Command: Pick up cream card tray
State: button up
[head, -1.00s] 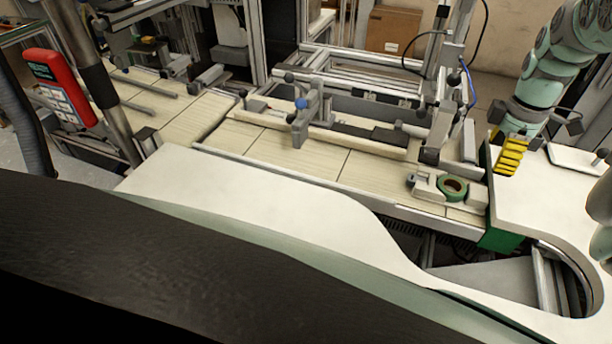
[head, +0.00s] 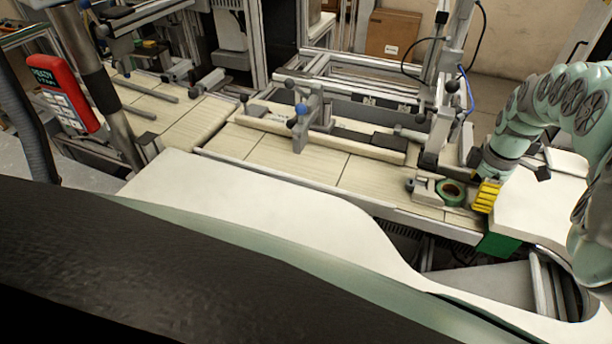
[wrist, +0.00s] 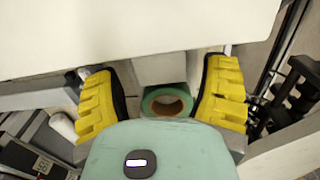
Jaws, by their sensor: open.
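My gripper (head: 486,197) is open, its two yellow padded fingers beside the bench's right end. In the wrist view my gripper (wrist: 163,72) has a finger on each side of a pale cream block-like piece (wrist: 160,67) and a green tape reel (wrist: 167,101). Nothing is visibly clamped. I cannot tell whether this cream piece is the card tray. The pale tray at the right of the white tabletop is now largely hidden by my arm.
The wood-topped bench (head: 312,166) carries a clamp fixture with a blue knob (head: 301,109) and metal rails. A white tabletop (head: 540,205) lies to the right, with a green panel (head: 497,245) at its edge. A cardboard box (head: 393,33) stands behind.

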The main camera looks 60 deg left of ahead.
jog(key=shift+a+f, duration=0.2)
jog(key=shift+f, duration=0.55)
jog(key=shift+d+f, duration=0.15)
jog(key=shift+f, duration=0.35)
jog(key=shift+c, duration=0.4)
jog(key=c, duration=1)
jog(key=shift+d+r, duration=0.1)
